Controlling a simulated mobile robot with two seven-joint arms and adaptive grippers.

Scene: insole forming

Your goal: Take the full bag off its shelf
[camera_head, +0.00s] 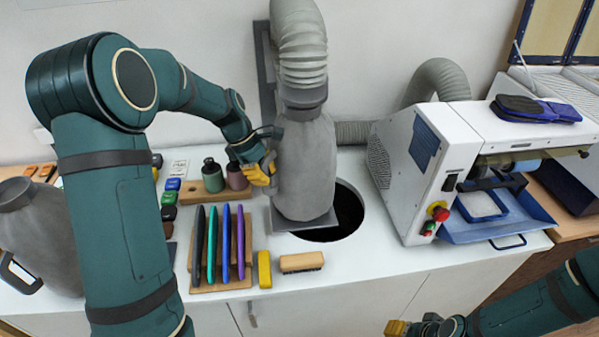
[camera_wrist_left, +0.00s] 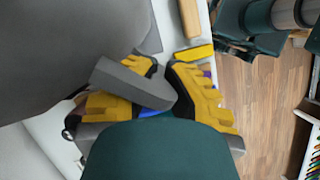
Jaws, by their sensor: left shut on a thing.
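The full bag (camera_head: 305,165), a grey bulging bag with a dark collar, stands upright on a small grey shelf (camera_head: 300,222) below a ribbed hose (camera_head: 299,45). My left gripper (camera_head: 262,170) is at the bag's left side, its yellow fingers shut on the bag's grey handle. In the left wrist view the bag (camera_wrist_left: 60,50) fills the upper left, and the handle (camera_wrist_left: 133,82) lies between the yellow fingers of my left gripper (camera_wrist_left: 155,88). My right gripper (camera_head: 398,328) is at the bottom edge, away from the bag; its jaw opening is unclear.
A round dark hole (camera_head: 345,212) opens in the white counter under the shelf. A second grey bag (camera_head: 38,235) stands at the left. A rack of coloured tools (camera_head: 222,245), a brush (camera_head: 302,262) and a yellow block (camera_head: 264,270) lie in front. A white machine (camera_head: 425,165) stands right.

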